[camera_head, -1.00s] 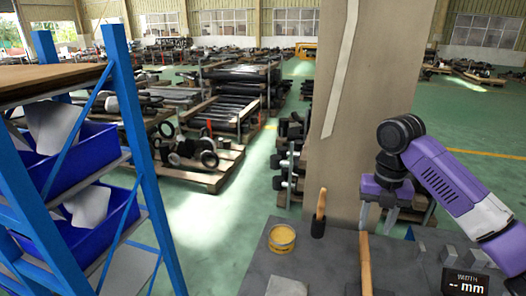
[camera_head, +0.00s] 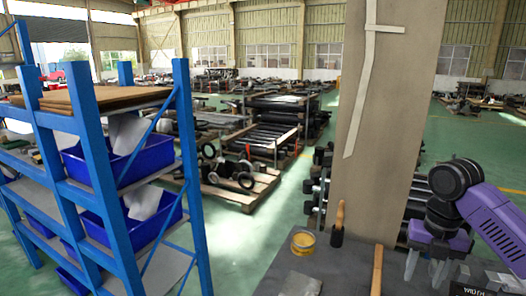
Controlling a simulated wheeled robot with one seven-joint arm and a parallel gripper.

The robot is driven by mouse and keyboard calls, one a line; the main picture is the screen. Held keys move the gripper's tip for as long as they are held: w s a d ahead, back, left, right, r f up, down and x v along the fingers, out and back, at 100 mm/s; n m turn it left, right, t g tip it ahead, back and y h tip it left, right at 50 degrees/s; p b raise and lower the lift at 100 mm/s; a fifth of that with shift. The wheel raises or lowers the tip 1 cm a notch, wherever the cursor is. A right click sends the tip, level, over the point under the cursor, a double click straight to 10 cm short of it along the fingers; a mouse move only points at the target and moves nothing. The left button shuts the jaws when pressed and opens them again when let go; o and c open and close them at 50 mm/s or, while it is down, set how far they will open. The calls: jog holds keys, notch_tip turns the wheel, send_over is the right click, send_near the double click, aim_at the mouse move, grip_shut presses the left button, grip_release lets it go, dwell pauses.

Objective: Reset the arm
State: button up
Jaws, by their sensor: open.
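My gripper (camera_head: 424,268) is at the lower right, at the end of my purple and black arm (camera_head: 490,222). It points down over the right part of the dark grey table (camera_head: 345,268). Its two grey fingers are apart, and I see nothing between them. The upper arm runs out of the picture on the right. I cannot tell how high the fingertips are above the table.
On the table are a yellow tin (camera_head: 303,242), a wooden-handled brush (camera_head: 338,222), a wooden strip (camera_head: 377,270) and a grey flat piece (camera_head: 300,284). A thick pillar (camera_head: 385,130) rises behind it. A blue shelf rack (camera_head: 100,170) with blue bins stands left. Green floor lies between.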

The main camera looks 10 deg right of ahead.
jog(key=w+a+r+m+t+y, duration=0.1)
jog(key=w+a+r+m+t, duration=0.2)
jog(key=w+m+t, duration=0.3)
jog(key=w+a+r+m+t, duration=0.2)
jog(key=w+a+m+t, duration=0.15)
jog(key=w, duration=0.45)
jog(key=s+a+r+m+t+y, duration=0.15)
jog(key=a+r+m+t, duration=0.25)
jog(key=a+m+t, duration=0.55)
jog(key=s+a+f+m+g, duration=0.1)
jog(key=s+f, duration=0.4)
jog(key=s, duration=1.1)
jog(key=s+a+f+m+g+h, duration=0.1)
jog(key=s+a+f+m, duration=0.2)
jog(key=s, duration=1.4)
jog(key=s+a+f+m+g+h, duration=0.1)
jog(key=s+f+m, duration=0.5)
jog(key=s, duration=1.1)
jog(key=shift+a+f+g, duration=0.45)
jog(key=shift+a+g, duration=0.05)
jog(key=shift+a, duration=0.45)
